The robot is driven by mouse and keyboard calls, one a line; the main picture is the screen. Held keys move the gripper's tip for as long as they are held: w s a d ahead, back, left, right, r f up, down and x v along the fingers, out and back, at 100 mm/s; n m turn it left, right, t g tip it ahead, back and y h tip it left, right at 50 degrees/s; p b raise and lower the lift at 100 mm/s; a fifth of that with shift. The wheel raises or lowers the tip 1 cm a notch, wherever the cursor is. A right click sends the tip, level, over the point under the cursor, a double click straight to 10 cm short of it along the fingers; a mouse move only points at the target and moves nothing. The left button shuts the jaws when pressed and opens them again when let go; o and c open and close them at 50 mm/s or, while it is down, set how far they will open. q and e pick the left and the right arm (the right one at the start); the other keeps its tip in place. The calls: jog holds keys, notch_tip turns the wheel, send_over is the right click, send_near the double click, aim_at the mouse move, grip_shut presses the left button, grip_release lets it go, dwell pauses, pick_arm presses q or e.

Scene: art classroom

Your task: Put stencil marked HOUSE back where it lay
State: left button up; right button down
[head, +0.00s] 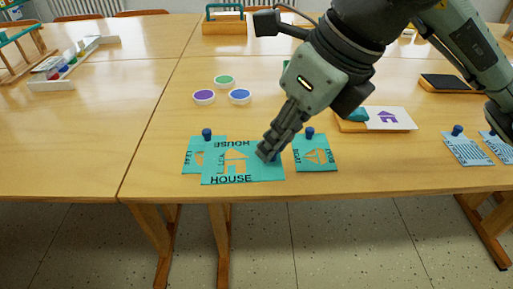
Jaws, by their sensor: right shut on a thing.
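The teal stencil marked HOUSE (235,164) shows near the table's front edge, with a house cut-out. My right gripper (268,151) is shut on it near its right side, at a knob that is mostly hidden by the fingers. The stencil overlaps a teal stencil marked LEAF (190,158) on its left; I cannot tell whether it touches that one or hovers just above. A teal stencil with a boat cut-out (322,160) lies to the right, with a dark blue knob. My left gripper is not in view.
A wooden board with a printed card (390,118) lies to the right. Blue-grey stencils (467,150) lie at the far right. The table (155,135) is clear left of the stencils.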

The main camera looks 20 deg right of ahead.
jog(key=shift+w+d+f+m, duration=0.1)
jog(key=shift+w+d+m, duration=0.05)
jog(key=shift+w+m, duration=0.15)
jog(key=w+d+f, duration=0.2)
jog(key=w, duration=0.1)
jog(key=w+d+f, duration=0.1)
jog(key=w+f, duration=0.1)
jog(key=w, duration=0.1)
jog(key=w+d+f, duration=0.2)
jog(key=w, duration=0.1)
jog(key=shift+w+d+f, duration=0.2)
jog(key=shift+d+f, duration=0.15)
jog(key=shift+f, duration=2)
jog(key=c, duration=1.4)
grip_release()
jog(key=shift+c, duration=0.2)
jog(key=v, duration=1.2)
